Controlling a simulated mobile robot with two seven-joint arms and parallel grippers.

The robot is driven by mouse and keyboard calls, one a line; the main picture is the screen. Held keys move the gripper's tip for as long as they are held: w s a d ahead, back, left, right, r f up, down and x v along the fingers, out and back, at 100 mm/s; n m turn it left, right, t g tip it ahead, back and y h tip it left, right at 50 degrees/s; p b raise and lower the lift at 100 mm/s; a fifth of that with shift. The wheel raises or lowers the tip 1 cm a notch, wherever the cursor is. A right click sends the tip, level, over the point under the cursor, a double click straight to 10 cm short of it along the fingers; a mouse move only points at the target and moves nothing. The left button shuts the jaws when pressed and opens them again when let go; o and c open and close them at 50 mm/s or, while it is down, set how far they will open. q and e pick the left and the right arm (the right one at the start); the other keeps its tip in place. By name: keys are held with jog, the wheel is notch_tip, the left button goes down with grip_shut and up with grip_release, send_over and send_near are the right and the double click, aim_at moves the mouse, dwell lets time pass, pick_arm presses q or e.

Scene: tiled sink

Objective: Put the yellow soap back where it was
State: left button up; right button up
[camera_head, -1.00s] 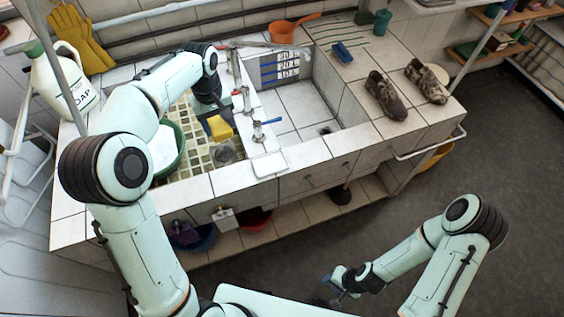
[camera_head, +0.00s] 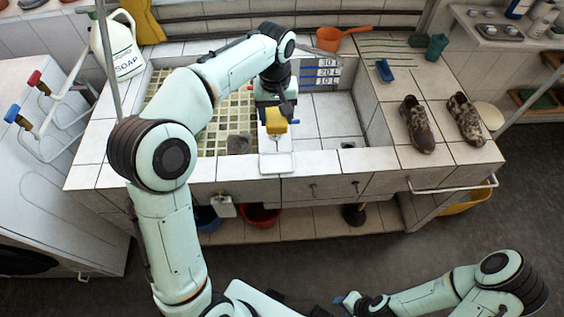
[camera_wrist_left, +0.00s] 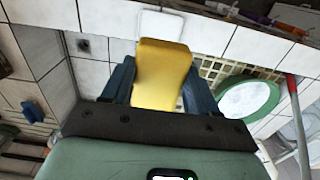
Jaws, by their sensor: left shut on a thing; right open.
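The yellow soap (camera_head: 276,122) is held in my left gripper (camera_head: 275,108), above the tiled divider between the two basins. In the left wrist view the soap (camera_wrist_left: 162,75) sits between the two dark fingers, which are shut on it. A flat white tray (camera_head: 277,162) lies on the front ledge, just in front of the soap in the head view. The white tray also shows beyond the soap's end in the wrist view (camera_wrist_left: 160,24). My right gripper (camera_head: 346,302) is low at the bottom edge, away from the sink, open and partly cut off.
A soap jug (camera_head: 122,50) stands at the back left. Brown shoes (camera_head: 417,123) and a blue brush (camera_head: 384,70) are on the right counter. An orange dipper (camera_head: 330,38) is at the back. A green-rimmed basin (camera_wrist_left: 273,97) shows in the wrist view.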

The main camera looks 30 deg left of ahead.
pick_arm(q)
jog(key=shift+f+b, duration=1.1)
jog(key=shift+f, duration=8.7)
pick_arm(e)
jog(key=shift+s+a+f, duration=0.1)
jog(key=shift+s+f, duration=0.5)
jog(key=shift+f, duration=0.2)
jog(key=shift+s+f, duration=0.55)
jog(key=shift+f, duration=0.2)
pick_arm(q)
jog(key=shift+f, duration=0.25)
jog(key=o, duration=1.2)
jog(key=shift+c, duration=0.2)
pick_arm(e)
jog(key=shift+f, duration=0.1)
pick_arm(q)
jog(key=shift+r, duration=0.1)
jog(key=shift+r, duration=0.3)
notch_tip(320, 180, up, 12)
jog(key=p, duration=0.1)
jog(key=shift+f, duration=0.15)
pick_arm(e)
jog(key=shift+w+r, duration=0.5)
jog(key=shift+r, duration=0.35)
